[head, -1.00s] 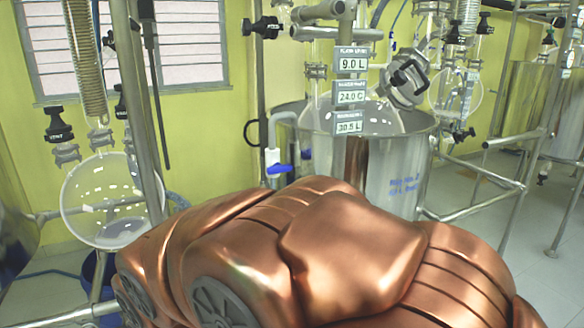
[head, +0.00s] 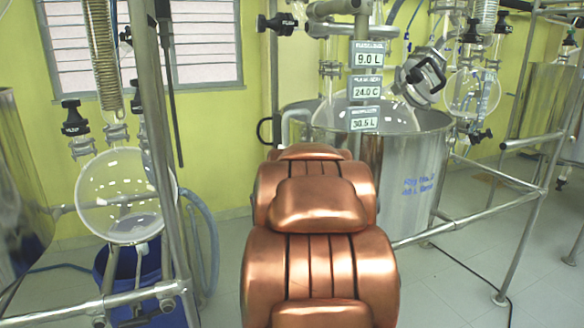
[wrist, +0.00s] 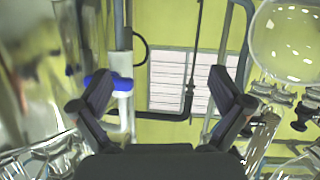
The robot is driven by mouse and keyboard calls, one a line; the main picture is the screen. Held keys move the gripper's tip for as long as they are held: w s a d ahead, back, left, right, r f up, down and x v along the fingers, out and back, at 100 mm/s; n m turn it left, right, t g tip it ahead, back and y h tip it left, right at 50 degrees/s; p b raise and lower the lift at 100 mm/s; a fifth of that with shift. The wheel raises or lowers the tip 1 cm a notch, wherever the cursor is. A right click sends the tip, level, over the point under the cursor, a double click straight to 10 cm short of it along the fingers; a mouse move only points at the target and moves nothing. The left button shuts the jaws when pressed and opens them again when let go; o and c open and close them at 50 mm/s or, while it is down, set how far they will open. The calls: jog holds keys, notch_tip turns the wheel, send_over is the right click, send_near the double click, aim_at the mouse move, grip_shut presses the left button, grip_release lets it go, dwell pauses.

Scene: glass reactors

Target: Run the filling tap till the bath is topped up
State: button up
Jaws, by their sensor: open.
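The steel bath (head: 388,175) stands right of centre in the head view, with a glass flask in it. A curved pipe (head: 286,121) hooks over its left rim; my copper arm hides what is below. In the wrist view the filling tap shows a white body (wrist: 122,86) and a blue handle (wrist: 96,80), close beside and partly behind the left finger. My gripper (wrist: 160,84) is open and empty between its fingers. The head view does not show it. The display panels (head: 366,88) above the bath read 9.0 L, 24.0 C and 30.5 L.
A round glass flask (head: 125,195) hangs at left above a blue bucket (head: 128,285). A steel frame post (head: 160,150) stands beside it. A rail (head: 470,228) runs right of the bath. A black cable lies on the open floor at right.

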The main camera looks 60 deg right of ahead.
jog(key=s+d+r+t+h, duration=0.1)
jog(key=s+d+r+t, duration=0.35)
jog(key=d, duration=0.35)
jog(key=shift+x, duration=3.8)
jog(key=shift+f, duration=0.2)
jog(key=c, duration=0.8)
jog(key=shift+c, duration=0.6)
